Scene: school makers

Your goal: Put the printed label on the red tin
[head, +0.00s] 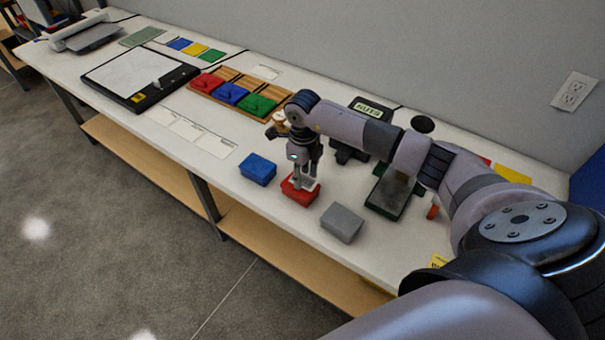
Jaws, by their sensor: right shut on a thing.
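The red tin (295,195) stands near the front edge of the table, between a blue tin (258,170) and a grey tin (342,223). My right gripper (304,182) points down directly over the red tin and is shut on a small white label (312,185). The label is at the tin's top; I cannot tell whether it touches the lid. The fingers hide part of the label and lid. My left gripper is not in view.
Wooden trays with red, blue and green lidded boxes (231,92) lie behind. White cards (190,130) and a black-framed board (140,76) lie to the left.

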